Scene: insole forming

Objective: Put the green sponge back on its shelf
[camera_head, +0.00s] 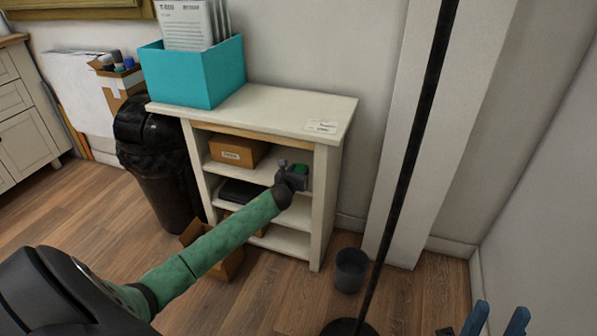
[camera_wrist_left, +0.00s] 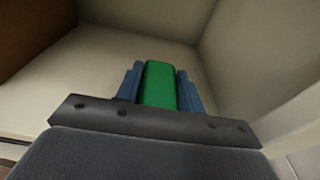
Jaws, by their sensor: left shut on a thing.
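The green sponge (camera_wrist_left: 160,85) is between the blue fingers of my left gripper (camera_wrist_left: 160,88) in the left wrist view, and the gripper is shut on it. The gripper is at the right part of the white shelf unit's (camera_head: 327,180) upper opening. I cannot tell whether the sponge touches the shelf board (camera_wrist_left: 85,68). My right gripper (camera_head: 497,320) shows at the bottom right, its blue fingers apart and empty.
A cardboard box (camera_head: 238,150) sits on the upper shelf, left of the gripper. A dark item (camera_head: 240,192) lies on the shelf below. A teal bin (camera_head: 195,75) stands on top. A black trash can (camera_head: 160,165), a grey bucket (camera_head: 351,270) and a black pole (camera_head: 418,130) stand nearby.

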